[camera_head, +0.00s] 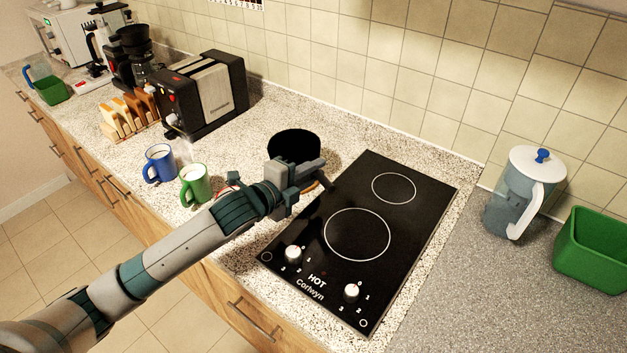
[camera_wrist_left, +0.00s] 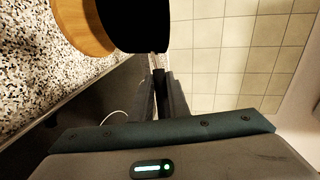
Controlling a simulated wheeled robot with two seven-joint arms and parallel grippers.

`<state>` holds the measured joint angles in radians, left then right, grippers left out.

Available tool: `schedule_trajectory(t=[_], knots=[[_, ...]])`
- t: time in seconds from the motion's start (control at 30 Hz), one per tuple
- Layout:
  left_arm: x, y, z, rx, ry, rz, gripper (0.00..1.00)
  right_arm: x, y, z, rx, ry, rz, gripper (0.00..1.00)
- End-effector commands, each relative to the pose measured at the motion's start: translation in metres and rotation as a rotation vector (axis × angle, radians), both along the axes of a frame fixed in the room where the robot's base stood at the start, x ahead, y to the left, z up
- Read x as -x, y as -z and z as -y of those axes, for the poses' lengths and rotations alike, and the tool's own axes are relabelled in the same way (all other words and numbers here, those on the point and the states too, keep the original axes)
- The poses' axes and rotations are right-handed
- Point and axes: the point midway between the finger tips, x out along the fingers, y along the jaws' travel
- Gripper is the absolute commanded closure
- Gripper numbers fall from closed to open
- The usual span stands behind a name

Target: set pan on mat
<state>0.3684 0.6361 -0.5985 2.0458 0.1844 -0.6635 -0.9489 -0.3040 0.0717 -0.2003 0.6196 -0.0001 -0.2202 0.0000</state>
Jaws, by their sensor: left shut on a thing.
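The black pan (camera_head: 294,146) is at the left of the stove in the head view, and its dark side shows at the top of the left wrist view (camera_wrist_left: 138,22). My left gripper (camera_head: 318,172) is at the pan's near right side and is shut on it; the fingers also show in the wrist view (camera_wrist_left: 168,92). The hold point itself is partly hidden. The round wooden mat (camera_wrist_left: 82,28) lies on the counter directly under the pan, mostly hidden in the head view. I cannot tell whether pan and mat touch. My right gripper is not in view.
The black stove (camera_head: 390,215) is right of the pan. A blue mug (camera_head: 159,163) and a green mug (camera_head: 194,184) stand to the left, before a toaster (camera_head: 205,95) and a toast rack (camera_head: 128,115). A pitcher (camera_head: 520,195) and green bin (camera_head: 590,250) are far right.

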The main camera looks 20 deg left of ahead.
Motion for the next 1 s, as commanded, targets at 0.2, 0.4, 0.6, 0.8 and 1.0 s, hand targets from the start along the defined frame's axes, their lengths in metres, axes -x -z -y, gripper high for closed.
schedule_trajectory(t=[0.2, 0.4, 0.6, 0.8, 1.0], knots=[[-0.002, 0.000, -0.002, 0.001, 0.001, 0.005, 1.00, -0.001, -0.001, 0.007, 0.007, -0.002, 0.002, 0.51], [-0.002, 0.001, -0.001, 0.001, 0.001, 0.004, 1.00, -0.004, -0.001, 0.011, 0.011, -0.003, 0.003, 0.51], [-0.001, 0.020, -0.001, 0.002, 0.001, -0.001, 1.00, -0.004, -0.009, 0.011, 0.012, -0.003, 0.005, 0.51], [-0.001, 0.038, -0.001, 0.001, 0.001, 0.003, 1.00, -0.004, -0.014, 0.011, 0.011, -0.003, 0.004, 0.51], [-0.001, 0.040, -0.001, 0.001, 0.001, 0.004, 1.00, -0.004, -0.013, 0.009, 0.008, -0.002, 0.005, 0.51]])
